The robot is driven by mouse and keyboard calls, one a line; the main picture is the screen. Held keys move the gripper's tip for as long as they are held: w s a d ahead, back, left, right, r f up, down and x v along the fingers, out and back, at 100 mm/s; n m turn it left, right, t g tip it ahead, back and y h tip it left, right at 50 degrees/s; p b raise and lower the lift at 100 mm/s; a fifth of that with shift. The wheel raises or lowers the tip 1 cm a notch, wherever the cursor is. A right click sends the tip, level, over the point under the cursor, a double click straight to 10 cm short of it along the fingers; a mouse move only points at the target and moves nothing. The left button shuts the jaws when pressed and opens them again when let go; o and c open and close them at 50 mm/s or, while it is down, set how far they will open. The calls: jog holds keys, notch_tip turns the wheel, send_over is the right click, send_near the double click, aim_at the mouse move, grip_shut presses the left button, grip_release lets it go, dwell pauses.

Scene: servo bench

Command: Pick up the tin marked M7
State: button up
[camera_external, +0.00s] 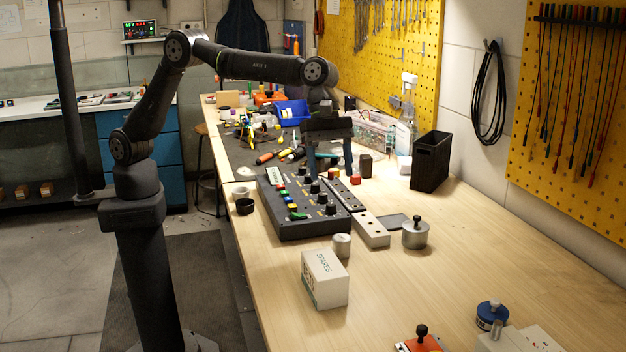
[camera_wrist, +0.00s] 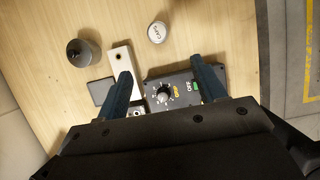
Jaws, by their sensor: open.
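A small silver tin (camera_external: 342,245) stands upright on the bench by the near end of the control box. In the wrist view the same tin (camera_wrist: 157,33) shows a pale lid with lettering that looks like "CAPS". I cannot read M7 on anything. My gripper (camera_external: 329,172) is open and empty, pointing down above the far part of the control box (camera_external: 300,228). In the wrist view its fingers (camera_wrist: 160,72) frame a knob on the control box (camera_wrist: 180,88), and the tin lies apart, beyond the fingertips.
A knobbed metal cylinder (camera_external: 415,234) stands right of a drilled metal bar (camera_external: 371,231). A white SPARES box (camera_external: 325,279) stands nearer, and a blue-sided round item (camera_external: 491,315) is at front right. Tools clutter the far bench. The right-middle bench is mostly clear.

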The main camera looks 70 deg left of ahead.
aim_at(341, 237)
jog(key=x, duration=1.7)
jog(key=shift+w+f, duration=0.2)
jog(key=shift+w, duration=0.05)
jog(key=c, duration=1.1)
jog(key=shift+r, duration=0.15)
